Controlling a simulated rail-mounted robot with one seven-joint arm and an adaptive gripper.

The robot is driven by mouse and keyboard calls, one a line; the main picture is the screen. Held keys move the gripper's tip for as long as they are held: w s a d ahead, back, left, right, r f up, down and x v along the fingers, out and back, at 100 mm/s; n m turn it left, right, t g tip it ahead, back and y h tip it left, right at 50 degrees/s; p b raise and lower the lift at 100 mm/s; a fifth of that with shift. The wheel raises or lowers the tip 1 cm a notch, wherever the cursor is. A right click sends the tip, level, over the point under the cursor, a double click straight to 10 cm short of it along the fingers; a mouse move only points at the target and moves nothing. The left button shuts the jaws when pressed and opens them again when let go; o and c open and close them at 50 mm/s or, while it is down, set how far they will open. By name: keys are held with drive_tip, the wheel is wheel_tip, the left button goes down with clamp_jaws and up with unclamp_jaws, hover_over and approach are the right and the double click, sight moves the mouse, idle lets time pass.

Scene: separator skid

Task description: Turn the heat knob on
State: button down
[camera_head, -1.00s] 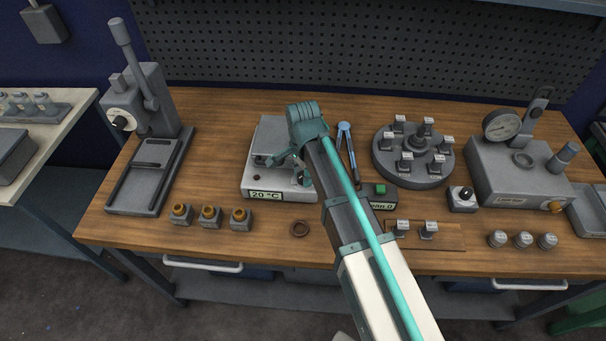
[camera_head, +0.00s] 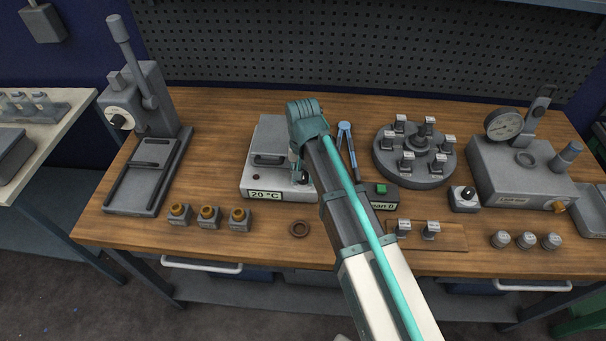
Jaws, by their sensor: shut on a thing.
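The grey hot plate unit (camera_head: 262,136) stands at the middle of the bench. Its front display (camera_head: 265,195) reads 20 °C, and a small dark red indicator (camera_head: 256,180) sits above the display. The heat knob (camera_head: 304,179) is at the unit's front right corner, mostly hidden by my gripper and arm. My gripper (camera_head: 298,172) points down at that corner with its fingers together, shut on the knob. The exact finger contact and the knob's angle are hidden.
A lever press (camera_head: 150,150) stands at left, with several brass-topped blocks (camera_head: 208,215) and a ring (camera_head: 299,229) in front.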

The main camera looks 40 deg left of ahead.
drive_tip(key=n, duration=0.7)
idle(0.5)
drive_tip(key=c, duration=1.1)
unclamp_jaws()
drive_tip(key=shift+o, duration=0.2)
drive_tip(key=shift+r, duration=0.15)
wheel_tip(320, 180, up, 12)
